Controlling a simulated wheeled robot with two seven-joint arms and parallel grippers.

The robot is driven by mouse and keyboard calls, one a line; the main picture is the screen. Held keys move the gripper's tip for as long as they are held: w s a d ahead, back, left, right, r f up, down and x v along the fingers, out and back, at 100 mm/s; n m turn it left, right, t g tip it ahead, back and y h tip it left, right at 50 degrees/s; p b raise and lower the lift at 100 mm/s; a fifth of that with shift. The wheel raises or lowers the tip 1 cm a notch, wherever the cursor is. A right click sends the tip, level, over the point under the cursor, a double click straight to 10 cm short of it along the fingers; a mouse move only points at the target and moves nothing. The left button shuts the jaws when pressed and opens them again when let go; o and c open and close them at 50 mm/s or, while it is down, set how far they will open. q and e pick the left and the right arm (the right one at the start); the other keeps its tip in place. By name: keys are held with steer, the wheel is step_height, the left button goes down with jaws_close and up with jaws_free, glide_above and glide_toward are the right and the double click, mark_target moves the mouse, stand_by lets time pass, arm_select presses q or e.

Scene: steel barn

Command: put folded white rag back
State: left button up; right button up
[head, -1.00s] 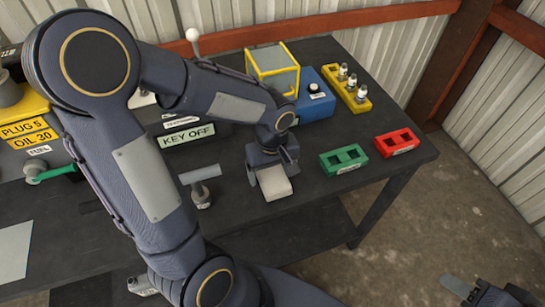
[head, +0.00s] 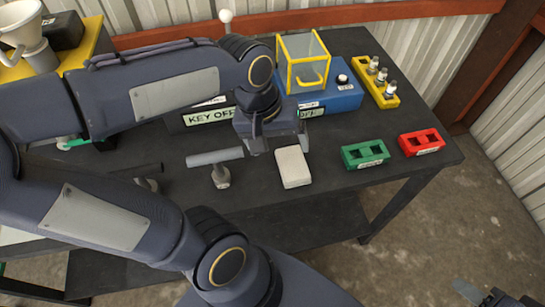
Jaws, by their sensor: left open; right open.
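The folded white rag (head: 293,168) lies flat on the dark bench top (head: 330,205), left of the green holder. My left gripper (head: 279,143) is open, just behind the rag in the picture, its fingers apart and pointing down. It looks clear of the rag, and nothing shows between its fingers. My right gripper (head: 490,296) is open and empty at the bottom right corner, beyond the bench and partly cut off by the frame.
A green holder (head: 364,154) and a red holder (head: 421,142) sit to the right. Behind are a blue box (head: 335,99), a yellow-framed clear box (head: 304,62) and a yellow rack (head: 377,82).

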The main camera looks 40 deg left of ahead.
arm_select(q)
steer(key=s+d+f+m+t+h, duration=0.1)
steer(key=s+m+t, duration=0.2)
steer(key=s+m, duration=0.1)
steer(key=shift+s+d+m+h, duration=0.25)
steer(key=shift+s+m+h, duration=0.05)
steer(key=shift+s, duration=0.55)
stand_by(0.6)
